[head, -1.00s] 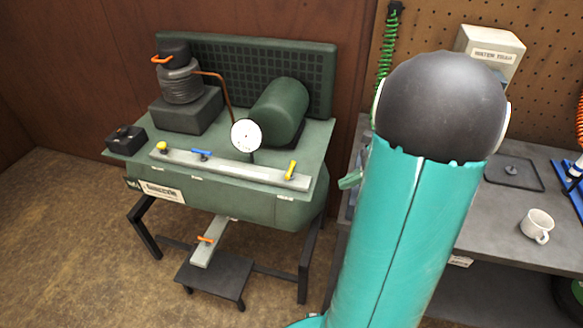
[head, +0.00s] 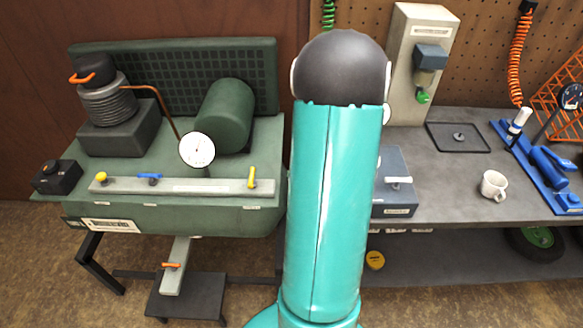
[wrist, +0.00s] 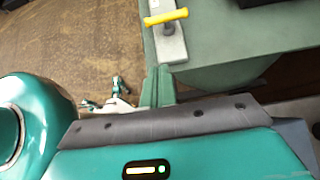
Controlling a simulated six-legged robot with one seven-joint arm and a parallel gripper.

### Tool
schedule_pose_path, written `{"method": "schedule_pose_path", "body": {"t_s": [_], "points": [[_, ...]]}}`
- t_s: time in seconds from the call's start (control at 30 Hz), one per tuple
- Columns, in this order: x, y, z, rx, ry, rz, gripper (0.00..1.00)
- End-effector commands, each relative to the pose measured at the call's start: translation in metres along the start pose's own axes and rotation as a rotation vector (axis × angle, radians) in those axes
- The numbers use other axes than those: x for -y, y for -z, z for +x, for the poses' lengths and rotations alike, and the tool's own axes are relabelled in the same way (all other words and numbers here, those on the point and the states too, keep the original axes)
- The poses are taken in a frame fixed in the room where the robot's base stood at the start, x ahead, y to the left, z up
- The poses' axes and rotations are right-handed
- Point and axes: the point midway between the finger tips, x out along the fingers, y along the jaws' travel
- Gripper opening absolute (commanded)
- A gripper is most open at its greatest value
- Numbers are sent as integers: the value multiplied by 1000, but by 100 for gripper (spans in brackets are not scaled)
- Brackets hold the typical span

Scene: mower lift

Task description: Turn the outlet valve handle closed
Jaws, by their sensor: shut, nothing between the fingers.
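A grey valve bar (head: 215,186) runs along the front of the green compressor table. It carries a yellow handle (head: 252,178) at its right end, a blue handle (head: 149,176) and a yellow knob (head: 101,177) at left. An orange handle (head: 171,265) sits on a lower bar. I cannot read which is the outlet valve. In the wrist view the yellow bar-end handle (wrist: 166,17) lies across the bar. My gripper (wrist: 158,72) is shut and empty, its tips close to the bar's end in the picture and apart from the handle. My arm hides the gripper in the head view.
A pressure gauge (head: 197,150) rises behind the bar. A green tank (head: 223,115) and a finned pump (head: 106,103) stand on the table. A grey workbench (head: 415,155) at right holds a white mug (head: 494,185) and a blue stand (head: 545,165).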

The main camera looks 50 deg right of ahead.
Motion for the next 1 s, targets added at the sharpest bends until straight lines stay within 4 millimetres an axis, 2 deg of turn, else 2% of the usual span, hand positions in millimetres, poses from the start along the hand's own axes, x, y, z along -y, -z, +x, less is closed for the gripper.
{"method": "schedule_pose_path", "body": {"t_s": [0.33, 0.4, 0.6, 1.0], "points": [[0, 0, 71, 0, -4, 0, 0], [1, -13, 77, 1, -3, -5, 0], [2, -31, 92, 0, -2, -4, 0], [3, -34, 94, 0, -1, -2, 0]]}}
